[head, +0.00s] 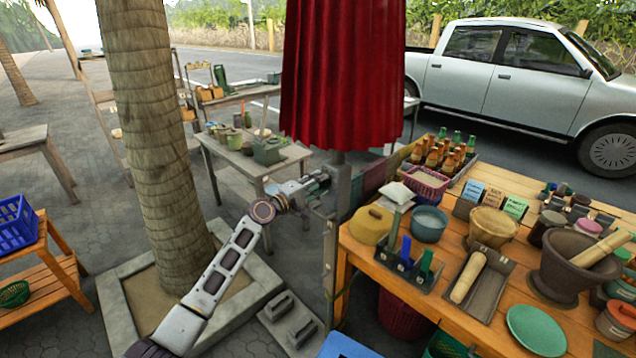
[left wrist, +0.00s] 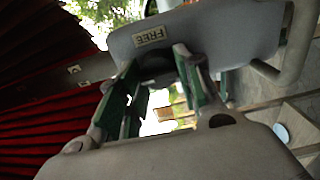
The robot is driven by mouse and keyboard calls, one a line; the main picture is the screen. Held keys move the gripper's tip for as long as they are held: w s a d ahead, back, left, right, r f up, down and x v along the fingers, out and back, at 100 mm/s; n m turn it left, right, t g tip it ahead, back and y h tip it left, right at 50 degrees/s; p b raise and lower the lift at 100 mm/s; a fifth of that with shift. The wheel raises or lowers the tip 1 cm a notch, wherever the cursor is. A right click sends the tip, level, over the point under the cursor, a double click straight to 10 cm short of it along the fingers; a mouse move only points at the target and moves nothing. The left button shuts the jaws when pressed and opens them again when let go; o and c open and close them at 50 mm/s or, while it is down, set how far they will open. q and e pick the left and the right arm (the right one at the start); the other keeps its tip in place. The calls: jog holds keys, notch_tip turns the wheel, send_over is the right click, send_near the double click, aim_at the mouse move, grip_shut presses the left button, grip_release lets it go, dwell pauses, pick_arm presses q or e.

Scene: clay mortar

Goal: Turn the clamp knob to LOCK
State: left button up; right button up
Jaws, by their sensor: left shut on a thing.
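The clamp knob (left wrist: 156,66) is a dark round piece on a grey clamp plate (left wrist: 235,30) in the left wrist view. A label reading FREE (left wrist: 150,37) shows upside down on the plate beside the knob; no LOCK label is readable. My left gripper (left wrist: 157,75) has its two green-padded fingers on either side of the knob and is shut on it. In the head view my left gripper (head: 320,184) reaches the clamp on the umbrella pole (head: 338,172); the knob is hidden there. My right gripper is not in view.
A closed red umbrella (head: 342,75) hangs just above the clamp. A wooden table (head: 375,252) with bowls, bottles and a mortar (head: 570,265) stands right of the pole. A palm trunk (head: 150,120) rises left, near my left arm. Paved ground lies between.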

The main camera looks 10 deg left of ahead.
pick_arm(q)
jog(key=o, duration=1)
jog(key=shift+v, duration=6)
